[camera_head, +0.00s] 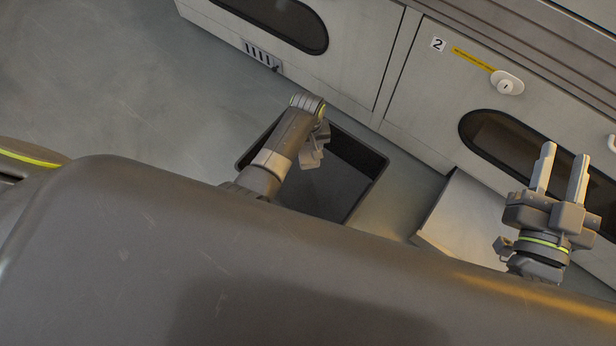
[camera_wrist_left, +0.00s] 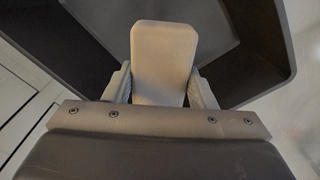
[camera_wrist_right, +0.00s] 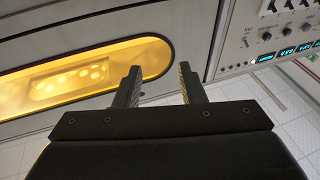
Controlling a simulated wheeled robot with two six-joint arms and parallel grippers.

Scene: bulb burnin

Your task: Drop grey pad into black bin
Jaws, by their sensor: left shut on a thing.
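The grey pad (camera_wrist_left: 163,62) is a flat block with rounded corners, held between the fingers of my left gripper (camera_wrist_left: 162,85) in the left wrist view. My left gripper (camera_head: 312,157) points down over the black bin (camera_head: 368,158) in the head view, and the pad cannot be told apart clearly there. The bin's open inside and dark walls (camera_wrist_left: 268,45) surround the pad in the left wrist view. Whether the pad touches the bin floor cannot be told. My right gripper (camera_head: 558,178) is open and empty at the right; its spread fingers also show in the right wrist view (camera_wrist_right: 160,88).
Cabinet fronts stand behind the bin, one with a "2" label (camera_head: 438,44) and a white lock (camera_head: 507,83). A pale box-like panel (camera_head: 468,215) lies right of the bin. A lit yellow window (camera_wrist_right: 85,78) is before my right gripper. Floor at left is clear.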

